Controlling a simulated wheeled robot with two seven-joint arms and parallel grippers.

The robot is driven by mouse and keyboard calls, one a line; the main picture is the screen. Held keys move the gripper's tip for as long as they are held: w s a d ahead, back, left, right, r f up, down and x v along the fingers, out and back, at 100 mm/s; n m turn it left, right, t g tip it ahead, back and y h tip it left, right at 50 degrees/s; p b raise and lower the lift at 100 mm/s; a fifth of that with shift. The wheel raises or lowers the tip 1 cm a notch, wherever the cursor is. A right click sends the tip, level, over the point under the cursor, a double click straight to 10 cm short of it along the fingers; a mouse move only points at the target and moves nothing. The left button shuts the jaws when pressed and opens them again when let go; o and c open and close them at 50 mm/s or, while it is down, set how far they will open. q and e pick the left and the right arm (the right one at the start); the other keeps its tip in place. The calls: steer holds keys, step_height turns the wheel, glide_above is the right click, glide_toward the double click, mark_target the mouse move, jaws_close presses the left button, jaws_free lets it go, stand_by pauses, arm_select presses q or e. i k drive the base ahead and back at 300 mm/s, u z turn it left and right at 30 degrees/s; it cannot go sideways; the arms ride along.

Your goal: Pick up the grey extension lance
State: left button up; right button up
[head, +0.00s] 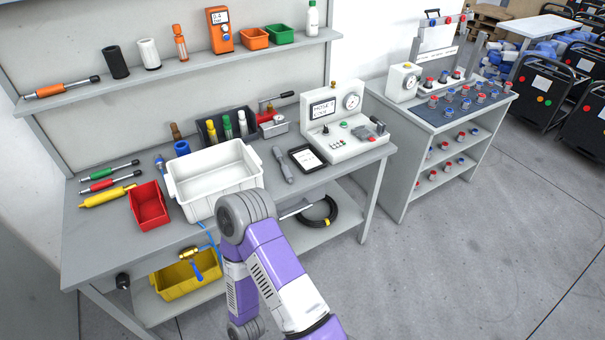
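A slim grey tool (283,166), which looks like the grey extension lance, lies on the workbench between the white bin and the black-and-white tablet. It points away from me, slightly tilted in the picture, and nothing touches it. One of my purple-and-grey arms reaches up from the bottom of the head view, its grey rounded joint in front of the bench's front edge. Neither gripper shows in the head view, so I cannot see whether either holds anything.
The white bin (216,178) stands left of the grey tool and the tablet (307,158) right of it. A test unit (344,125) stands farther right. A red bin (149,206) and coloured tools lie at the left. A coiled black hose (318,212) lies on the lower shelf.

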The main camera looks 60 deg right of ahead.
mark_target(285, 171)
steer(key=u, duration=0.6)
steer(key=k, duration=0.05)
steer(key=z, duration=1.55)
